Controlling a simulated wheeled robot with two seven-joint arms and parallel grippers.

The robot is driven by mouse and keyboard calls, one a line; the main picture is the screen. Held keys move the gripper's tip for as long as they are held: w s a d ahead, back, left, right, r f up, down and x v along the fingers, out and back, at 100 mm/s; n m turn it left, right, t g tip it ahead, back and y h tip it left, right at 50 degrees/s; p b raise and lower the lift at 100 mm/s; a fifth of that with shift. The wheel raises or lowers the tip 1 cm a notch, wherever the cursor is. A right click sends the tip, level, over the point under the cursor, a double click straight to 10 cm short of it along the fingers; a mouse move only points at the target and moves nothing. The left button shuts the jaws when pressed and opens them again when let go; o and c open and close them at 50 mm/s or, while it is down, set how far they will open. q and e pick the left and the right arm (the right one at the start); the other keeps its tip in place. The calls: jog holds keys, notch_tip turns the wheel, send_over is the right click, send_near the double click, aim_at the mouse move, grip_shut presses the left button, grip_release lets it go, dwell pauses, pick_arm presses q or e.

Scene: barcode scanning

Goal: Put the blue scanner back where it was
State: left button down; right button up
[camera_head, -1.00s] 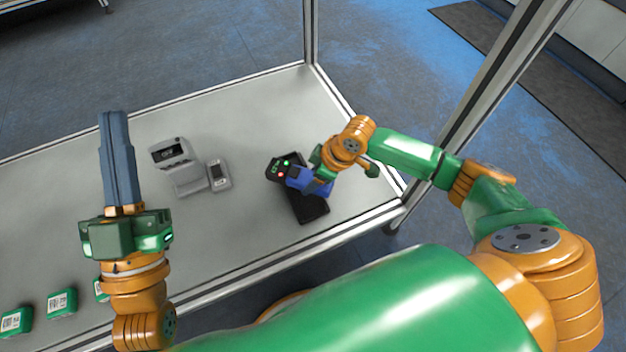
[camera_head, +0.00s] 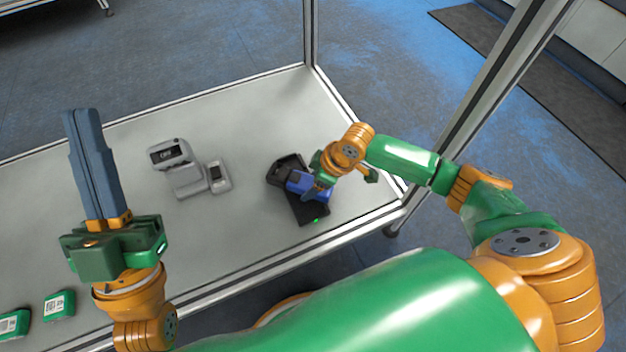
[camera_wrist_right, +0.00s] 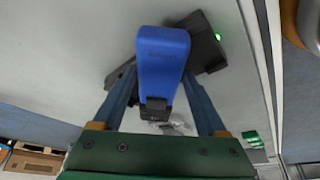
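The blue scanner (camera_head: 310,185) rests on a black base (camera_head: 309,212) at the right of the table. In the right wrist view the scanner (camera_wrist_right: 162,60) lies between my right gripper's two fingers, over the black base (camera_wrist_right: 205,45). My right gripper (camera_head: 318,181) is at the scanner; its fingers (camera_wrist_right: 160,85) are spread, with a narrow gap beside the handle on each side. Their tips are partly hidden by the scanner. My left gripper (camera_head: 84,115) is shut and empty, raised over the left of the table, far from the scanner.
A grey-white device with a display (camera_head: 170,155) and a small grey handset (camera_head: 218,176) stand mid-table. Green boxes with barcode labels (camera_head: 59,305) lie at the lower left. A metal post (camera_head: 310,40) rises at the table's far corner. The white table (camera_head: 240,115) is otherwise largely clear.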

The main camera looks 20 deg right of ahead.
aim_at(310, 183)
jog(key=shift+o, duration=0.9)
pick_arm(q)
jog(key=shift+r, duration=0.15)
